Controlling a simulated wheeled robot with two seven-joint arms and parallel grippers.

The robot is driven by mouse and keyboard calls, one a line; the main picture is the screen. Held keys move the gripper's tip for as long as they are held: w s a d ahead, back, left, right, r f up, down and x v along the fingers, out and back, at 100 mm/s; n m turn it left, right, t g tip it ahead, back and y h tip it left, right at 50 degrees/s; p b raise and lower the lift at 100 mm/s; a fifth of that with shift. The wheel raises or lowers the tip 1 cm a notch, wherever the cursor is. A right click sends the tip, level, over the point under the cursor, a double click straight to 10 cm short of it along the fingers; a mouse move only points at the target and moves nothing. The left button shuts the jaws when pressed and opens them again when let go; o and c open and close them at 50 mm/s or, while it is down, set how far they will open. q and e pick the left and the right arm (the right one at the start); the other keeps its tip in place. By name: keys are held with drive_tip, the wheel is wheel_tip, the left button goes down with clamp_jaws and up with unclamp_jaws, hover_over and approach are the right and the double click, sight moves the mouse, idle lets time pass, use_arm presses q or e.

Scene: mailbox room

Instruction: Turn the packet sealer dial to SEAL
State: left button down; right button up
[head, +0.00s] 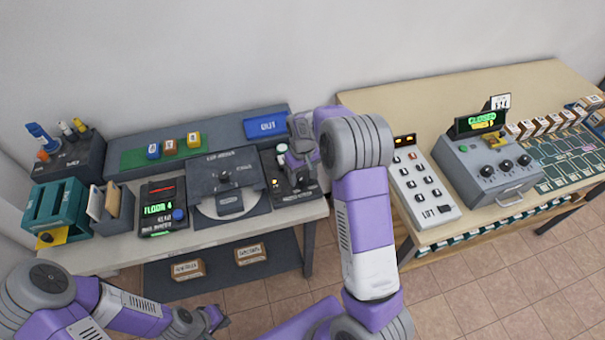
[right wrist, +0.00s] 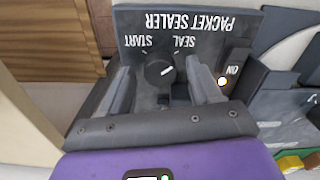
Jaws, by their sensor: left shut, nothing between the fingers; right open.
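The packet sealer (head: 290,190) is a dark panel at the right end of the left bench; my right arm partly covers it. In the right wrist view its lettering (right wrist: 190,22) is upside down, with START at the left and SEAL at the right. The round black dial (right wrist: 154,75) has a white mark that points right and slightly up, toward the SEAL side. My right gripper (right wrist: 161,80) is open, with one finger on each side of the dial; contact is not clear. It also shows in the head view (head: 300,155). My left gripper (head: 217,318) is shut and empty, low in front of the bench.
A lit lamp (right wrist: 222,81) marked ON sits beside the dial. A grey machine (head: 225,170) with a round plate stands left of the sealer. A FLOOR display (head: 160,208) is further left. A white keypad box (head: 424,188) stands on the right bench, across a gap.

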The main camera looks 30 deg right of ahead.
sight(303, 177)
wheel_tip(303, 177, up, 8)
drive_tip(key=shift+f+p, duration=0.2)
drive_tip(key=shift+p, duration=0.55)
use_arm(q)
drive_tip(key=shift+r, duration=0.75)
use_arm(e)
drive_tip(key=shift+f, duration=0.1)
